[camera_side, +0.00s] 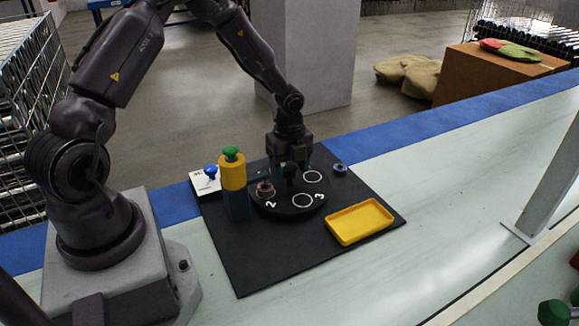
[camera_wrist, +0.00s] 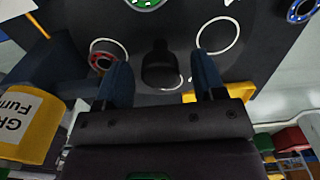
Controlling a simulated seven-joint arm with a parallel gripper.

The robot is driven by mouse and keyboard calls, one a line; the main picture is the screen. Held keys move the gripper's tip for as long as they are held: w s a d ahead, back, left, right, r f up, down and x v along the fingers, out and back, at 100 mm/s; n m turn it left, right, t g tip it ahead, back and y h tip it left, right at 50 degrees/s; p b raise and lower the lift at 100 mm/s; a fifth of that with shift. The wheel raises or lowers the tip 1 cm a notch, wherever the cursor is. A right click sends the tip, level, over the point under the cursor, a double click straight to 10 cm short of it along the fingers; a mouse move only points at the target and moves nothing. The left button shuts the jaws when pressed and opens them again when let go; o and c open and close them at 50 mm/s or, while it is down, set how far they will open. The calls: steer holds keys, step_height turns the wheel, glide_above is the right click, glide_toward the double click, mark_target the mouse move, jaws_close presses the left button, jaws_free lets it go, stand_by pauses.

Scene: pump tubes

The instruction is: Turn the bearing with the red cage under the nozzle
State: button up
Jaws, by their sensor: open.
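The bearing with the red cage (camera_side: 265,189) lies on a ringed spot of the black turntable (camera_side: 285,211), beside the number 2 and close to the pump's dark base. It also shows in the wrist view (camera_wrist: 101,57), left of my fingers. A black upright knob (camera_wrist: 158,66) stands at the turntable's middle. My gripper (camera_side: 291,170) is open above the turntable, with one finger on each side of the knob in the wrist view. I cannot tell whether they touch it. The yellow pump (camera_side: 232,176) with a green top stands at the left. Its nozzle is not clearly visible.
A green-caged bearing (camera_wrist: 145,3) is cut off at the wrist view's top. A blue-caged bearing (camera_side: 340,168) lies off the turntable. A yellow tray (camera_side: 360,222) sits at right. A white box (camera_side: 204,182) with a blue knob is behind the pump. The mat's front is clear.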

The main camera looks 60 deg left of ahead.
mark_target(290, 168)
step_height(290, 168, up, 13)
stand_by(0.4)
